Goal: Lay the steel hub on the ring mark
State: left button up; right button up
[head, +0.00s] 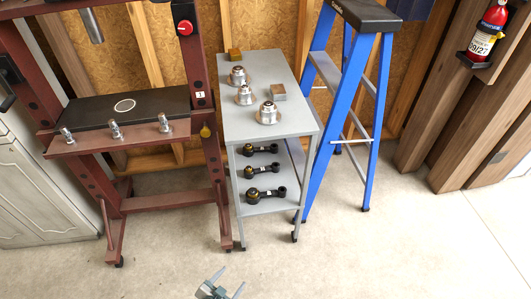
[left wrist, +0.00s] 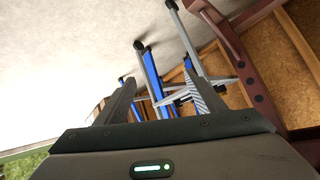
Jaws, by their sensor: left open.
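Three silvery, flanged hubs stand on the grey cart's top shelf in the head view: a back one (head: 237,77), a middle one (head: 245,95) and a front one (head: 268,113). I cannot tell from their look which one is called the steel hub. The ring mark (head: 124,105) is a pale circle on the black plate of the dark red press frame, left of the cart; it is bare. My left gripper (head: 231,279) is open and empty, low at the bottom edge, well short of the cart. Its open fingers also show in the left wrist view (left wrist: 160,90). My right gripper is not in view.
The cart (head: 300,125) also carries two small blocks on top and black arm-like parts on its lower shelves. Silver fittings (head: 115,130) line the press's front beam (head: 85,146). A blue stepladder (head: 322,130) stands right of the cart. The floor in front is clear.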

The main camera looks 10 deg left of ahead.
pick_arm(q)
jog(key=s+a+f+n+g, duration=0.1)
jog(key=s+f, duration=0.4)
jog(key=s, duration=0.6)
jog(key=s+a+f+n+g+y, duration=0.1)
jog(key=s+f+n+g, duration=0.2)
jog(key=s, duration=0.8)
notch_tip(320, 180, down, 2)
jog(key=shift+a+f+g+y, duration=0.2)
jog(key=shift+a+g+y, duration=0.1)
jog(key=shift+g, duration=0.1)
